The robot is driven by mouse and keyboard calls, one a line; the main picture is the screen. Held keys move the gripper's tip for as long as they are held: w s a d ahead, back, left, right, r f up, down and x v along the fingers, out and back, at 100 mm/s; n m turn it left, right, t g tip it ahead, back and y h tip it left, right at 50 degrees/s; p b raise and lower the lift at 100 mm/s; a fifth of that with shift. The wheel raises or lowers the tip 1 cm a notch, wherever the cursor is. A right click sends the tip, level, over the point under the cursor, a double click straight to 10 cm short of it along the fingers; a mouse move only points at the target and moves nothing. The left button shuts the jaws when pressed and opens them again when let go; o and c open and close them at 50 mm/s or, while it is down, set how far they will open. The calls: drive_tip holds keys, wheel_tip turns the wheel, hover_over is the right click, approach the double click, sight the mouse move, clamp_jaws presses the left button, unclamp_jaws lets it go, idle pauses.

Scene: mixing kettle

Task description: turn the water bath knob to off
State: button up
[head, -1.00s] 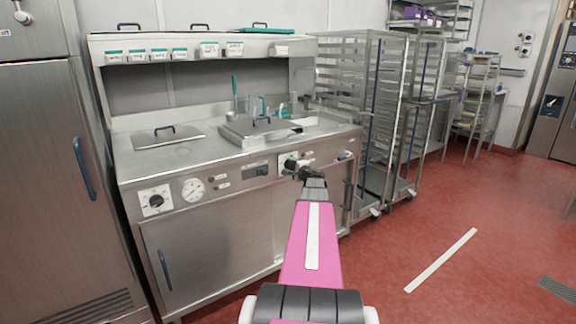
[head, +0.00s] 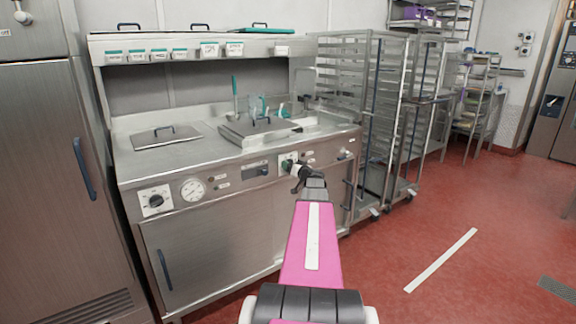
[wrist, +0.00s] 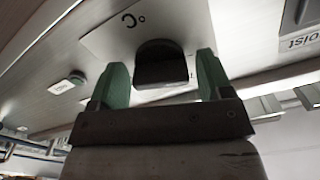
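A dark knob (wrist: 162,64) on a pale plate marked °C fills the middle of the wrist view. My gripper (wrist: 163,78) is open, with one green fingertip on each side of the knob. A slim gap shows on the right side; contact on the left is unclear. In the head view my gripper (head: 291,170) is at the right-hand white knob plate (head: 287,158) on the steel front panel and hides most of its knob. A second black knob (head: 156,201) on a white plate sits at the panel's left end. I cannot read a water bath label.
The steel counter (head: 190,158) above the panel carries lids with blue handles. A gauge (head: 193,189) and a small display (head: 256,170) lie between the knobs. Rack trolleys (head: 372,120) stand at the right. The red floor (head: 390,250) at front right is clear.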

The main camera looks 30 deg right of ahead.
drive_tip(key=shift+o, duration=0.4)
drive_tip(key=s, duration=0.7)
drive_tip(key=shift+d, duration=0.3)
drive_tip(key=s+a+f+n+g+y, duration=0.1)
drive_tip(key=a+f+g+y, duration=0.2)
drive_tip(key=a, duration=0.7)
drive_tip(key=a+f+n+g+y, duration=0.1)
drive_tip(key=a+f+g, duration=0.3)
drive_tip(key=a, duration=0.5)
drive_tip(key=s+a+f+n+g+y, duration=0.15)
drive_tip(key=a+f, duration=0.25)
drive_tip(key=a, duration=0.6)
drive_tip(key=s+a+f+g+h, duration=0.3)
drive_tip(key=s+a+f+g, duration=0.1)
drive_tip(key=s+a, duration=0.3)
drive_tip(key=s+a+f+m+g+h, duration=0.1)
drive_tip(key=s+a+f+g+h, duration=0.2)
drive_tip(key=s+a+f+g, duration=0.2)
drive_tip(key=s+a, duration=0.3)
drive_tip(key=a, duration=0.1)
drive_tip(key=shift+s+h, duration=0.25)
drive_tip(key=shift+h, duration=0.1)
